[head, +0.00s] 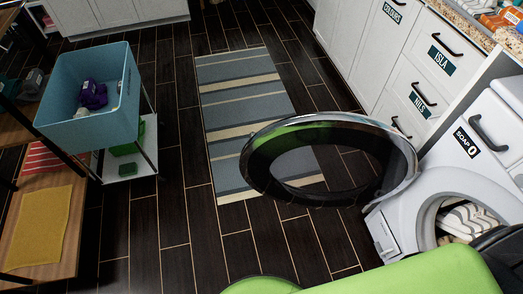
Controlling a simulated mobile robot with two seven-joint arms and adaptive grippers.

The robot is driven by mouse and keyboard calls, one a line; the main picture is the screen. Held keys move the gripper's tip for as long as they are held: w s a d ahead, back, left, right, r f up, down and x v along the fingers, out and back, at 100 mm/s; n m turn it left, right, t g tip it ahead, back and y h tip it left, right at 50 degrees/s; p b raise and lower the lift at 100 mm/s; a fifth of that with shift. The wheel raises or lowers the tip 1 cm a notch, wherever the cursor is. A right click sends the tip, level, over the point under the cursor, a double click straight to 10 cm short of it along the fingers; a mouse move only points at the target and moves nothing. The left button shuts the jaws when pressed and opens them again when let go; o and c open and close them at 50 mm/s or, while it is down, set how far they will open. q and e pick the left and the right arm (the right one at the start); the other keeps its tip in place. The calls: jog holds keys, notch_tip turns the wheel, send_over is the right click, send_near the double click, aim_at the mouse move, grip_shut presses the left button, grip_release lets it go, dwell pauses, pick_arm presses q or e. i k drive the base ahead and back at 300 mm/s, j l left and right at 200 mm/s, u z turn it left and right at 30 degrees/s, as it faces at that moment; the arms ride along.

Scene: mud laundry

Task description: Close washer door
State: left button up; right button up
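The washer door (261,167) is a round ring with a chrome rim and dark glass, and it stands wide open. It is swung out to the left of the white washer (431,195), over the dark floor. The washer's round opening (423,216) is uncovered, with striped laundry (466,219) inside. Green rounded parts at the bottom edge appear to be mine and hide the washer's lower front. A dark part at the right edge covers some of the opening; I cannot tell what it is. Neither gripper can be made out.
A striped rug (240,95) lies on the dark floor, partly behind the door. A blue bin (90,127) on a white cart and a wooden shelf (50,272) stand at left. White labelled drawers (408,75) line the right. The central floor is clear.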

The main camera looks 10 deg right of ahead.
aim_at(397, 155)
jog(key=i+j+u, duration=0.15)
jog(key=u, duration=0.2)
jog(key=i+j+u, duration=0.15)
jog(key=u, duration=0.2)
jog(key=i+j+u, duration=0.15)
jog(key=u, duration=0.15)
jog(key=i+z, duration=0.6)
jog(key=z, duration=0.2)
jog(key=i+j+z, duration=0.1)
jog(key=i+z, duration=0.45)
jog(key=z, duration=0.3)
jog(key=i+z, duration=0.25)
jog(key=z, duration=0.25)
jog(key=i+z, duration=0.25)
jog(key=z, duration=0.25)
jog(key=i+j+z, duration=0.15)
jog(key=z, duration=0.35)
jog(key=i+j+z, duration=0.1)
jog(key=z, duration=0.4)
jog(key=i+j+z, duration=0.1)
jog(key=j+z, duration=0.25)
jog(key=z, duration=0.15)
jog(key=j+z, duration=0.3)
jog(key=z, duration=0.15)
jog(key=j+z, duration=0.25)
jog(key=z, duration=0.25)
